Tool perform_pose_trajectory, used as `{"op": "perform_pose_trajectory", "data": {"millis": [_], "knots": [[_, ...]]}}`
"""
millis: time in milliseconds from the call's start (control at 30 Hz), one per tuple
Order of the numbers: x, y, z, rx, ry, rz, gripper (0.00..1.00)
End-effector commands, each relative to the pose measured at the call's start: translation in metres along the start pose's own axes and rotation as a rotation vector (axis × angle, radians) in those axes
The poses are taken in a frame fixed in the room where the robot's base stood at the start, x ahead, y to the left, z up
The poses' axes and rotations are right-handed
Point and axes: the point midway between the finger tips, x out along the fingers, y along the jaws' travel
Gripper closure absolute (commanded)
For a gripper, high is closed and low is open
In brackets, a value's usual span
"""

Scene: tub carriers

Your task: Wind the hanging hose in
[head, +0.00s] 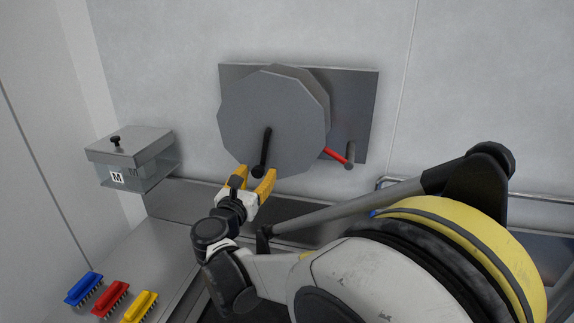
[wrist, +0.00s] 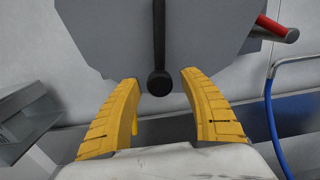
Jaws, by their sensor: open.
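A grey many-sided reel (head: 270,115) is mounted on a metal plate on the wall in the head view. A black crank bar (head: 266,143) runs down its face and ends in a round black knob (wrist: 159,83). My gripper (head: 255,174) is open with yellow fingers at the reel's lower edge. In the wrist view my gripper (wrist: 160,80) has one fingertip on each side of the knob, with gaps showing on both sides. A thin curved tube (wrist: 268,110), blue in its lower part, hangs at the right. I cannot tell whether it is the hose.
A red lever (head: 335,155) with a grey cylinder (head: 349,155) sits right of the reel. Blue (head: 83,288), red (head: 110,299) and yellow (head: 139,306) brushes lie on the counter at lower left.

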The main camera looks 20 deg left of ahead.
Motion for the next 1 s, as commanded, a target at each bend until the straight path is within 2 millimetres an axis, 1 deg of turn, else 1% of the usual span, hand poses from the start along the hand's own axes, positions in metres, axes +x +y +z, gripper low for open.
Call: {"op": "perform_pose_trajectory", "data": {"millis": [100, 300, 333, 367, 400, 467, 500, 767, 1000], "knots": [[0.004, -0.001, 0.000, 0.000, 0.000, -0.001, 0.49], [0.004, -0.001, 0.000, 0.000, 0.000, -0.001, 0.49], [0.004, -0.001, 0.000, 0.001, 0.000, -0.001, 0.53], [0.004, 0.000, 0.000, 0.001, 0.000, -0.001, 0.62], [0.004, 0.000, 0.000, 0.001, 0.000, -0.001, 0.75], [0.004, 0.000, 0.000, 0.001, 0.000, -0.001, 0.93], [0.004, 0.000, 0.000, 0.001, 0.000, -0.001, 1.00], [0.004, 0.002, 0.000, 0.015, 0.000, 0.000, 1.00], [0.004, 0.012, 0.002, 0.112, 0.000, 0.001, 1.00]]}}
